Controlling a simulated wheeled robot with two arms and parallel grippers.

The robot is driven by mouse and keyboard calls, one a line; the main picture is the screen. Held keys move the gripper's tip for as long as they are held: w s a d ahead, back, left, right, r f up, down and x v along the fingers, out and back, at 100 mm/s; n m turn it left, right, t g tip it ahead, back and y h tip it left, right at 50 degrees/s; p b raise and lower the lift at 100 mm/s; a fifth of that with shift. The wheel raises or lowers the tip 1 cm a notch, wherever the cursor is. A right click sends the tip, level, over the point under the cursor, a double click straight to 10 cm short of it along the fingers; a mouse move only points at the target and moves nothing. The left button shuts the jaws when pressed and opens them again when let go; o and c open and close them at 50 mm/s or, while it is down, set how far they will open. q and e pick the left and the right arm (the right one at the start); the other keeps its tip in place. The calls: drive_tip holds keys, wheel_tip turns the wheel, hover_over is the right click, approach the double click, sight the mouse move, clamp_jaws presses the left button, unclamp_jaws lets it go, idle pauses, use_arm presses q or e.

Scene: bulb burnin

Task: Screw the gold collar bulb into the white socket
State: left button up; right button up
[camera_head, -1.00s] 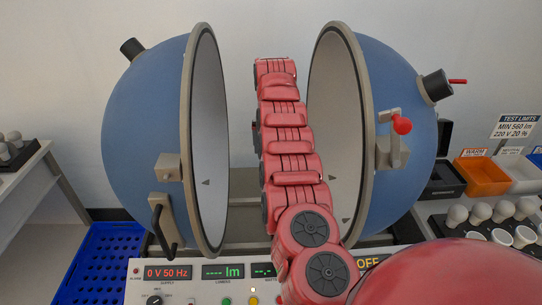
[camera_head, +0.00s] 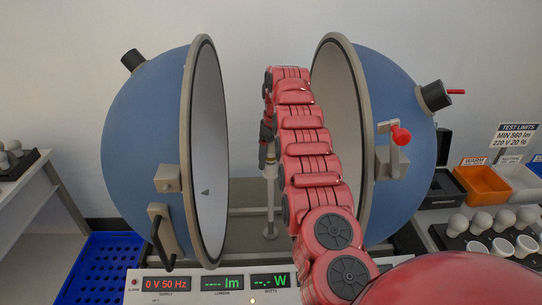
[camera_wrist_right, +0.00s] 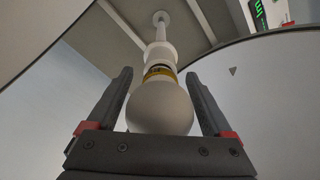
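In the right wrist view the white bulb (camera_wrist_right: 160,107) with its gold collar (camera_wrist_right: 159,72) sits at the white socket (camera_wrist_right: 158,52), in line with it. The collar partly shows below the socket rim; I cannot tell how far it is screwed in. My right gripper (camera_wrist_right: 160,73) is open around the bulb, with a small gap on each side. In the head view the right gripper (camera_head: 267,148) is just above the socket (camera_head: 270,172) on its upright post, between the two blue half-spheres. The bulb is hidden there. My left gripper is not in view.
The left half-sphere (camera_head: 145,150) and right half-sphere (camera_head: 395,95) stand open on either side of my right arm. A control panel (camera_head: 210,284) is in front. Spare bulbs (camera_head: 480,221) and an orange bin (camera_head: 484,182) are at right, a blue crate (camera_head: 100,265) at left.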

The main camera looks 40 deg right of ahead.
drive_tip(key=c, duration=1)
drive_tip(key=shift+a+f+m+b, duration=0.1)
drive_tip(key=shift+f+m+b, duration=0.1)
drive_tip(key=shift+m+b, duration=0.9)
drive_tip(key=shift+r+m+h, duration=0.1)
drive_tip(key=shift+m+h, duration=0.2)
drive_tip(key=shift+m, duration=0.7)
drive_tip(key=m+p, duration=0.2)
drive_tip(key=m, duration=0.1)
drive_tip(key=m+p, duration=0.2)
drive_tip(key=m, duration=0.1)
drive_tip(key=r+m+h+p, duration=0.1)
drive_tip(key=m+p, duration=0.1)
drive_tip(key=m, duration=0.1)
drive_tip(key=shift+g, duration=0.3)
drive_tip(key=shift+f+m+p, duration=0.35)
drive_tip(key=shift+m+p, duration=0.3)
drive_tip(key=shift+m, duration=0.15)
drive_tip(key=shift+f, duration=0.1)
drive_tip(key=o, duration=1.3)
drive_tip(key=shift+c, duration=0.2)
